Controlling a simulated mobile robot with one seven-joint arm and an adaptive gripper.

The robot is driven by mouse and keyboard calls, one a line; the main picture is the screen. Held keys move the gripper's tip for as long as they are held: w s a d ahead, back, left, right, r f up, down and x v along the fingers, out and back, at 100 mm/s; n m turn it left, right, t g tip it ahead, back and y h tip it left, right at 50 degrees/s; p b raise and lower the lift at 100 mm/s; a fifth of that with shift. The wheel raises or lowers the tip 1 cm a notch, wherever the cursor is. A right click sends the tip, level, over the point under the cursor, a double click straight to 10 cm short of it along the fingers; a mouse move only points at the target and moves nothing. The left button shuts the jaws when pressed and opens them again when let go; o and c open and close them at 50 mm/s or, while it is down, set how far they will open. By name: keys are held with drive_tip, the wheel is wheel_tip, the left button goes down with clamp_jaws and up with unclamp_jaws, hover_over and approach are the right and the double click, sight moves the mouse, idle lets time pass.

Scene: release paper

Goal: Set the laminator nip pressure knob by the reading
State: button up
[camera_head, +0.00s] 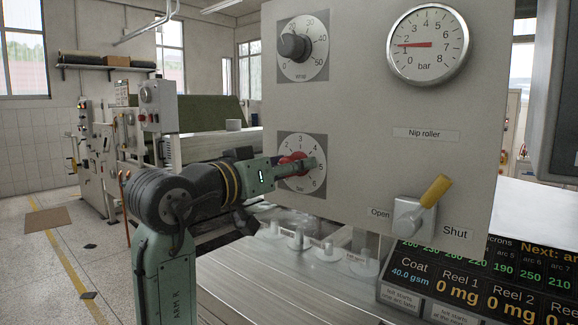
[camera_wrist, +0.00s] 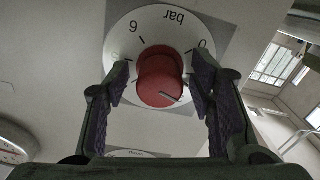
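The red nip pressure knob (camera_wrist: 160,75) sits on a white bar dial (camera_wrist: 128,38), which appears upside down in the wrist view. A pale pointer line shows on the knob's face. My gripper (camera_wrist: 163,80) is open, with one finger on each side of the knob and a visible gap on both sides. In the head view my gripper (camera_head: 297,162) covers part of the red knob and dial (camera_head: 303,184). The round pressure gauge (camera_head: 429,62) at the upper right of the panel is marked in bar from 0 to 8. Its red needle points left, close to 1.
A black knob (camera_head: 293,46) on a dial marked to 50 is above. A yellow-handled lever (camera_head: 434,192) stands between Open and Shut labels, its handle tilted up right. A dark display (camera_head: 480,285) is at the lower right. A pale ribbed surface (camera_head: 260,280) lies below the panel.

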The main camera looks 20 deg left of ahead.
drive_tip(key=c, duration=1)
drive_tip(key=shift+c, duration=0.2)
drive_tip(key=shift+m, duration=0.3)
drive_tip(key=m+b, duration=0.2)
drive_tip(key=m, duration=0.1)
drive_tip(key=shift+f, duration=0.1)
drive_tip(key=m+b, duration=0.2)
drive_tip(key=m, duration=0.3)
drive_tip(key=shift+m, duration=0.4)
drive_tip(key=m+b, duration=0.2)
drive_tip(key=m, duration=0.4)
drive_tip(key=shift+m, duration=0.3)
drive_tip(key=m, duration=0.3)
drive_tip(key=shift+b, duration=0.3)
drive_tip(key=shift+m, duration=1.9)
